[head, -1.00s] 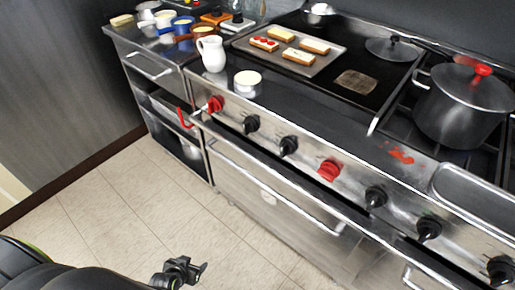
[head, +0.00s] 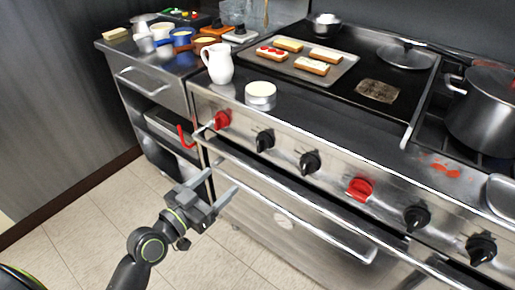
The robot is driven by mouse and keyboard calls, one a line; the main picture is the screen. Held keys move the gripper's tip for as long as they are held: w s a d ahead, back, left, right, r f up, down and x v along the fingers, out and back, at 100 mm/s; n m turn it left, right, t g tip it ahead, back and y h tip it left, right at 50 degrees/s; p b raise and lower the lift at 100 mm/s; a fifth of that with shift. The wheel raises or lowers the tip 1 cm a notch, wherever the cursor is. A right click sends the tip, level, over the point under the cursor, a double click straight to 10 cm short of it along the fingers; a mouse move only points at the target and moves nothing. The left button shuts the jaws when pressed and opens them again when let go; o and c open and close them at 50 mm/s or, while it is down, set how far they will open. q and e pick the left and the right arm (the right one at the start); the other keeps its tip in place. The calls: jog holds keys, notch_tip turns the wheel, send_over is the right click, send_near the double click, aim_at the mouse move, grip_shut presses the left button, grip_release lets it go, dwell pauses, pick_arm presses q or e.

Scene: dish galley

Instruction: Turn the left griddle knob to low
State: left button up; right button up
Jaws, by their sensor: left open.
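The stove front carries a row of knobs below the griddle (head: 345,100). The leftmost knob (head: 222,120) is red. Two black knobs (head: 265,140) (head: 309,162) follow to its right, then another red knob (head: 360,189). I cannot tell any dial marks. My left gripper (head: 224,181) is open and empty, in front of the stove's left end. It is below the leftmost red knob in the picture and apart from every knob. My right gripper is out of view.
A long handle rail (head: 320,208) runs along the stove front below the knobs. A white pitcher (head: 219,65) and a round tin (head: 261,93) stand above the knobs. A tray (head: 344,71) of toasts lies on the griddle. A pot (head: 482,112) stands at right.

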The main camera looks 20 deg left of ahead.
aim_at(258, 147)
pick_arm(q)
jog(key=p+x, duration=0.2)
jog(key=x, duration=1.4)
jog(key=shift+w, duration=0.2)
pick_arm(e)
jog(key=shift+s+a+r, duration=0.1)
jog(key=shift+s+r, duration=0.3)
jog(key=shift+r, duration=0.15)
pick_arm(q)
jog(key=c, duration=1)
